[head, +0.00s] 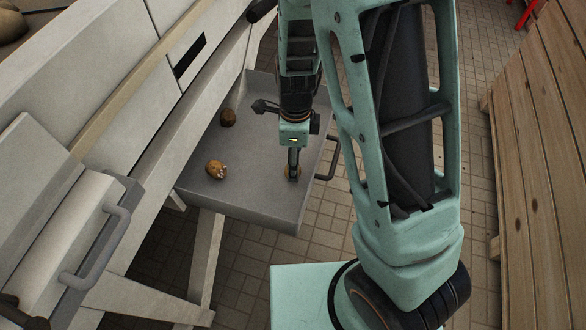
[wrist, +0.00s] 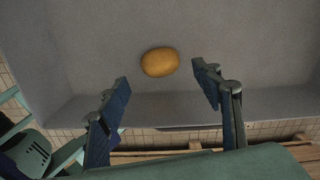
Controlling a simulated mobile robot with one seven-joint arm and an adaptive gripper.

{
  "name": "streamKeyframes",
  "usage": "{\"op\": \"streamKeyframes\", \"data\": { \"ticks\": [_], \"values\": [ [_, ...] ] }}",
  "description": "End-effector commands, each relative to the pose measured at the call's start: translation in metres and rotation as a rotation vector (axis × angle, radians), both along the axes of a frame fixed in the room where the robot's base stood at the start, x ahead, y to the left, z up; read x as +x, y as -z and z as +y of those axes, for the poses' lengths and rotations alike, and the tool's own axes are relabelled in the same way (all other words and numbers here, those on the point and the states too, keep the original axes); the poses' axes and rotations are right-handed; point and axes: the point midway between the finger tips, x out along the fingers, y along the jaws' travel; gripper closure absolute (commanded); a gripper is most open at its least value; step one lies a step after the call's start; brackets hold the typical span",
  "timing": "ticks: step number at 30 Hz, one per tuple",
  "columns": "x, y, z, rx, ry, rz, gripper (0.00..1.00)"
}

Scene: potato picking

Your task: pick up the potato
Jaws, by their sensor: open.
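A yellow-brown oval potato (wrist: 160,62) lies on the grey tray floor in the wrist view, between and a little beyond the fingertips. My gripper (wrist: 159,75) is open and empty, with one blue-padded finger on each side of the potato and a gap to both. In the head view my gripper (head: 293,170) points down over the right part of the tray and partly hides this potato (head: 287,171). A lighter brown potato with pale spots (head: 216,169) lies left of it. A dark brown potato (head: 228,117) lies farther back.
The grey tray (head: 251,202) has raised edges and a handle (head: 332,158) on its right side. A light grey machine frame (head: 140,130) borders it on the left. A wooden crate (head: 535,150) stands at the far right over a tiled floor.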

Motion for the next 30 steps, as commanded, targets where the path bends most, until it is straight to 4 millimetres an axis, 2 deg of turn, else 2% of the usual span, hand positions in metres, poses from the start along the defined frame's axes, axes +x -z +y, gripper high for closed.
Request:
{"op": "streamKeyframes", "data": {
  "ticks": [3,8,17,27,30],
  "values": [
    [0.001,0.021,0.003,-0.002,0.0,0.003,0.41],
    [0.002,0.041,0.004,-0.001,0.0,0.001,0.41],
    [0.002,0.045,0.005,0.0,-0.001,-0.001,0.41],
    [0.002,0.045,0.005,0.0,-0.001,-0.001,0.77],
    [0.002,0.045,0.005,0.0,-0.001,-0.001,0.84]
  ]
}}
